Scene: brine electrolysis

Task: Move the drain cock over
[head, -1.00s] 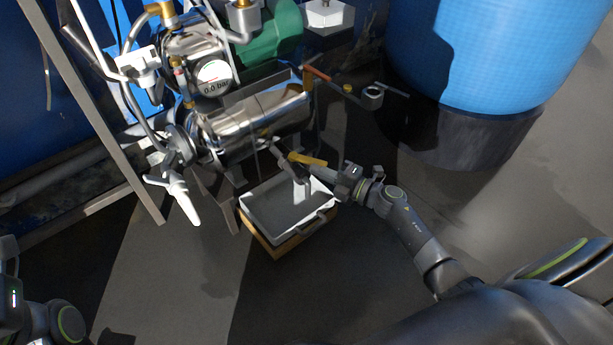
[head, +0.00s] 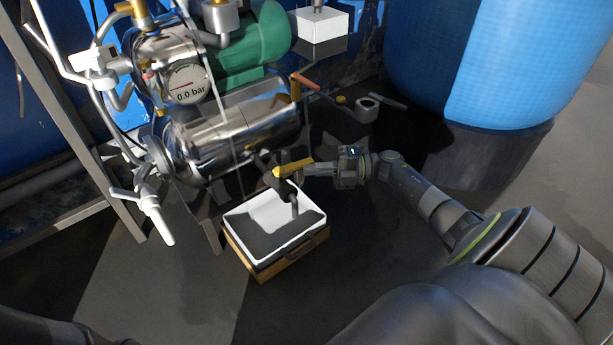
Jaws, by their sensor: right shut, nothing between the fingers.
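The drain cock is the dark valve with a yellow lever (head: 294,168) beneath the silver tank (head: 235,125). Its dark outlet (head: 294,208) points down over the white tray. The lever lies nearly level, with its right end slightly higher in the picture. My right gripper (head: 304,173) comes in from the right, shut and empty, with its fingertips at the near side of the lever. They look close to it or touching; I cannot tell which. My left gripper is out of view.
The white tray (head: 245,250) rests on a wooden base under the outlet. A pressure gauge (head: 188,84) reads 0.0 bar. A white-handled valve (head: 154,216) hangs at the left, and a red-orange lever (head: 305,81) sits behind. A blue barrel (head: 505,65) stands at back right.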

